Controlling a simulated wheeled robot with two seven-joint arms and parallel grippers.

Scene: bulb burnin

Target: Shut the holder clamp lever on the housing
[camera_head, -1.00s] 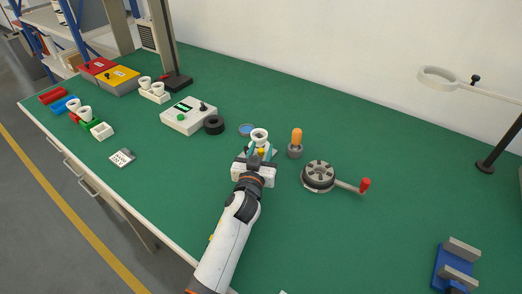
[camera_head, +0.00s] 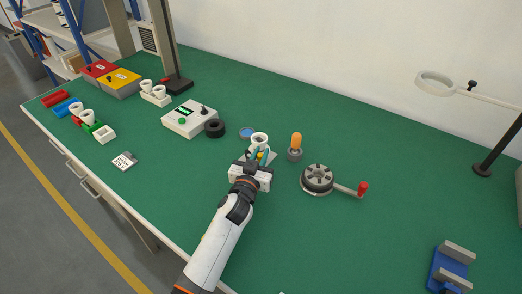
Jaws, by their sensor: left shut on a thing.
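The housing is a small light piece with a white ring-shaped top (camera_head: 260,139), standing on the green bench near the middle of the head view. My left gripper (camera_head: 258,156) is right in front of it, its fingers close against the housing's near side. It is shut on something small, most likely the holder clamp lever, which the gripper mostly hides. I cannot tell the lever's exact angle. My right gripper is not in view.
An orange bulb in a grey socket (camera_head: 295,153) stands just right of the housing. A round fixture with a red-handled crank (camera_head: 317,179) is farther right. A black ring (camera_head: 215,128) and control box (camera_head: 189,119) stand left.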

